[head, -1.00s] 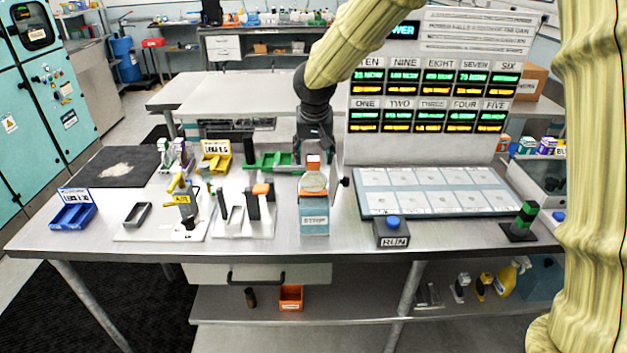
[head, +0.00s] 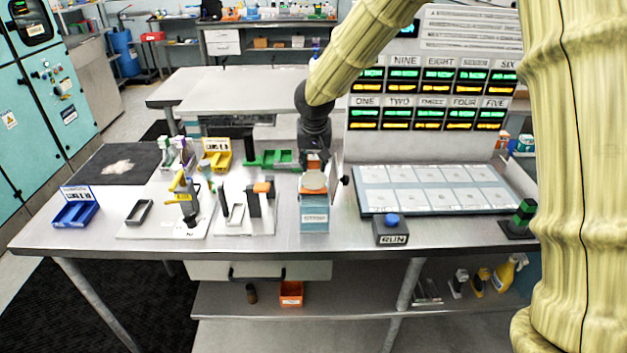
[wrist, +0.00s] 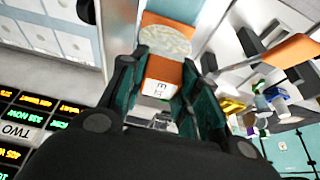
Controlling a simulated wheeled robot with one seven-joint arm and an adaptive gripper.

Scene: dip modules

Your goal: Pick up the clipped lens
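The clipped lens is a round pale lens (head: 314,181) with an orange clip at its top. It stands on a blue-grey holder (head: 314,222) with an orange part near the table's front middle. In the wrist view the lens disc (wrist: 166,42) lies just beyond the labelled orange clip (wrist: 163,77). My gripper (head: 316,160) is down at the clip and hides most of it in the head view. In the wrist view my gripper's teal-padded fingers (wrist: 163,88) stand on either side of the clip, apart, with little gap; contact is unclear.
A thin upright plate (head: 335,178) with a dark knob stands just right of the holder. A white stand with an orange-topped black post (head: 262,197) is to the left. The RUN button box (head: 391,231) and the sample panel (head: 435,187) are to the right.

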